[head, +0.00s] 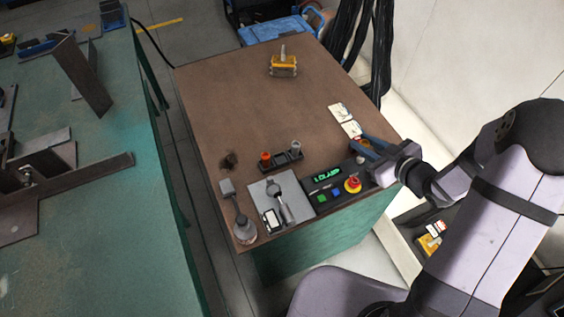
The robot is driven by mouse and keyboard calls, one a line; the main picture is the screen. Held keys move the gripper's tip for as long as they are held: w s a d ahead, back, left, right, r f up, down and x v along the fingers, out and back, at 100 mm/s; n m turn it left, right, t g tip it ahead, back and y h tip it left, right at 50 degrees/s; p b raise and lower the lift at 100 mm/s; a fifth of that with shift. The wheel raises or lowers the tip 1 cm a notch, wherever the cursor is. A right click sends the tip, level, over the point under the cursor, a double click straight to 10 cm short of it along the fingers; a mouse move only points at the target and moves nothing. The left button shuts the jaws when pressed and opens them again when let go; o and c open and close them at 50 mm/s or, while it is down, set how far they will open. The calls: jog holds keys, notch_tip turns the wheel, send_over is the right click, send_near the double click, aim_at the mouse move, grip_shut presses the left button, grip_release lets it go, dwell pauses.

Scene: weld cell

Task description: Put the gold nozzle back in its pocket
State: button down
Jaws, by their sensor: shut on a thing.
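My gripper (361,141) is low over the right edge of the brown tabletop, its blue fingers pointing left beside two white cards. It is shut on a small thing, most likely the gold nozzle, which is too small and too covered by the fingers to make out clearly. A small black rack (280,161) stands left of my gripper, near the middle front of the table. An orange piece (265,156) sits at its left end and a grey piece (296,147) at its right end. Its middle shows no standing piece, but the pocket is hard to see.
A control box (337,188) with a red stop knob lies between rack and front edge. A yellow block (283,66) stands at the back. The table's middle is clear.

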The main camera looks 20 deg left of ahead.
jog(key=s+a+r+m+t+b, duration=0.1)
jog(key=s+a+r+m+b, duration=0.15)
jog(key=a, duration=0.85)
jog(key=s+a+r+m+t+b, duration=0.1)
jog(key=s+a+m, duration=0.15)
jog(key=a, duration=0.85)
jog(key=shift+n, duration=0.5)
jog(key=shift+s+f, duration=0.2)
jog(key=shift+f, duration=1.2)
jog(key=shift+s+f, duration=0.2)
jog(key=shift+f, duration=1.2)
jog(key=shift+f, duration=0.1)
jog(key=shift+f, duration=1.95)
jog(key=shift+f, duration=0.1)
jog(key=shift+f, duration=0.15)
jog(key=c, duration=1.8)
grip_release()
jog(key=shift+c, duration=0.2)
